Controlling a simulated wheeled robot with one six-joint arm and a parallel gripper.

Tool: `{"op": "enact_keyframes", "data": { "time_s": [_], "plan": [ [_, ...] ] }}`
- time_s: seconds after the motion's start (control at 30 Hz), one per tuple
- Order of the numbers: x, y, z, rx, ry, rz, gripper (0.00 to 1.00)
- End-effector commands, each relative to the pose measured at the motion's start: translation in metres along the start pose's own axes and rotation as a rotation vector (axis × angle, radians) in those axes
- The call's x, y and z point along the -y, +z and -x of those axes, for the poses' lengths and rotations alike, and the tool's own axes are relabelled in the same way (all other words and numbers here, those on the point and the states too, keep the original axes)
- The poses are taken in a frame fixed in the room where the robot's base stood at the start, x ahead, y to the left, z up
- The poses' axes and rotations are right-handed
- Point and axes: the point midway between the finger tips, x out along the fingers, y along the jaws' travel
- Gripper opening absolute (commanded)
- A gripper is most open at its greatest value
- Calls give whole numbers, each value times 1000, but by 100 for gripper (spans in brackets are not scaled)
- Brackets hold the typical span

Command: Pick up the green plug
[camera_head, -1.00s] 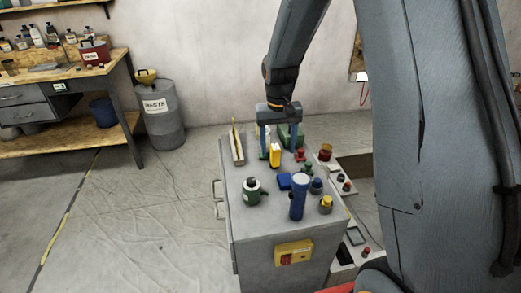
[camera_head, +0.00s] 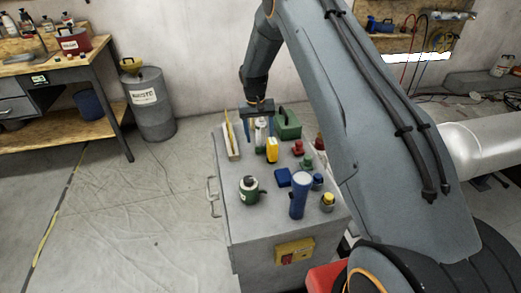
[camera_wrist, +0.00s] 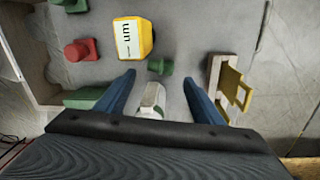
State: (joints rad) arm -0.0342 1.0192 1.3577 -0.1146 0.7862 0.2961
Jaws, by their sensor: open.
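A small green piece with a stub on top, plug-like (camera_head: 306,161), stands on the grey cabinet top (camera_head: 228,185), right of the yellow labelled container (camera_head: 272,150). It is cut off at the top edge of the wrist view (camera_wrist: 70,5). Another small green piece (camera_wrist: 160,65) lies near the yellow container in the wrist view, just beyond my fingertips; I cannot tell its exact shape. My gripper (camera_head: 259,137) points down over the far part of the cabinet, open. In the wrist view my gripper (camera_wrist: 159,77) has a white-capped bottle (camera_wrist: 151,98) between its fingers, apart from both.
A red plug (camera_head: 298,147), a green box (camera_head: 289,123), and a wooden holder (camera_head: 232,146) surround the gripper. Nearer stand a blue box (camera_head: 283,178), a green bottle (camera_head: 248,189), a blue flashlight (camera_head: 299,196) and a yellow-topped piece (camera_head: 327,202). The sheeted floor at left is clear.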

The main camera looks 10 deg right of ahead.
Motion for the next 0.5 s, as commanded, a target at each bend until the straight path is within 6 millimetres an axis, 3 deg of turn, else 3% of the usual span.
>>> {"op": "enact_keyframes", "data": {
  "time_s": [0.5],
  "plan": [
    [-1,0,-50,1,0,-4,62]
  ]
}}
